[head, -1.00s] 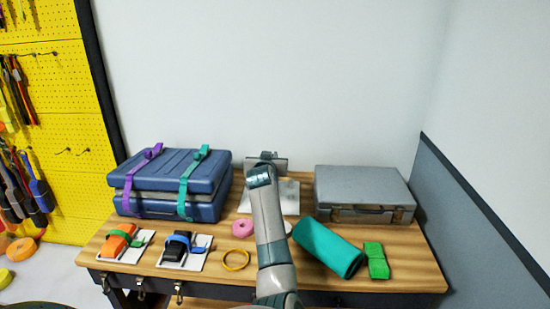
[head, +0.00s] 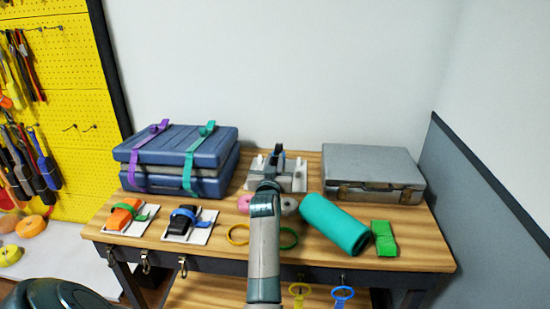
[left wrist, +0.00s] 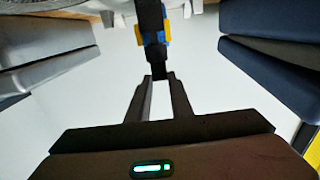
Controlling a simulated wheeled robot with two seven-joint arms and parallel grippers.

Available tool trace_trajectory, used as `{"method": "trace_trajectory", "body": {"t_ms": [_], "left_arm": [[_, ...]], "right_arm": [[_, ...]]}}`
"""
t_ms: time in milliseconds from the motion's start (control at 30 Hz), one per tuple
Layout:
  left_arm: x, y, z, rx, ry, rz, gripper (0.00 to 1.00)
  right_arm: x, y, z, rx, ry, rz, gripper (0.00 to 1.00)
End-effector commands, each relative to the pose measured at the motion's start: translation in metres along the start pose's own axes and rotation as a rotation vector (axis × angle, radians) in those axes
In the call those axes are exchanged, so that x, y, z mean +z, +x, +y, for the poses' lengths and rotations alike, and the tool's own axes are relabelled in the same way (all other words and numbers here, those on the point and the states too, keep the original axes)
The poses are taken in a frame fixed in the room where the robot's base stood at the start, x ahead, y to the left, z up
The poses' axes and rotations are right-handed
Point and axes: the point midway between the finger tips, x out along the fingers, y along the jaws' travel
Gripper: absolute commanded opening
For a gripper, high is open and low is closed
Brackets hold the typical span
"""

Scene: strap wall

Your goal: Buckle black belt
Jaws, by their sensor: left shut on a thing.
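The black belt (left wrist: 150,18) comes down from the top of the left wrist view, with blue and yellow parts beside it. Its lower end is between the fingertips of my left gripper (left wrist: 161,82), which is shut on it. In the head view a dark piece of the belt (head: 279,151) stands up over a grey fixture (head: 298,183) at the back middle of the bench. My left wrist and forearm cover the front of this fixture, so the buckle cannot be made out. My right gripper is in neither view.
Blue strapped cases (head: 165,180) stand left of the fixture, a grey case (head: 370,172) right. In front are a teal roll (head: 335,222), a green folded strap (head: 384,239), a yellow ring (head: 238,234) and small strap boards (head: 200,233). The wooden bench (head: 410,225) has bare patches between them.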

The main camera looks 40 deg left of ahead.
Motion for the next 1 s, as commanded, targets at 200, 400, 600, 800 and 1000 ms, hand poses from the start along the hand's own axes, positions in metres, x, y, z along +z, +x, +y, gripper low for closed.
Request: {"method": "trace_trajectory", "body": {"t_ms": [200, 400, 600, 800, 1000], "left_arm": [[0.008, -0.001, 0.001, 0.003, 0.001, -0.015, 0.0], [0.007, 0.0, 0.001, 0.002, 0.001, -0.013, 0.38], [0.004, 0.0, 0.0, 0.001, 0.001, -0.009, 0.38], [0.005, -0.006, 0.001, 0.001, 0.001, -0.008, 0.38], [0.006, -0.025, 0.001, 0.001, 0.001, -0.009, 0.38]], "right_arm": [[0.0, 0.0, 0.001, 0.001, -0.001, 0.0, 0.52], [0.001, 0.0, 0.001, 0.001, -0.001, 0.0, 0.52], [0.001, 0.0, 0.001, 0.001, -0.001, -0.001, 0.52], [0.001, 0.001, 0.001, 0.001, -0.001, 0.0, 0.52], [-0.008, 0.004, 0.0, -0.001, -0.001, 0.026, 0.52]]}}
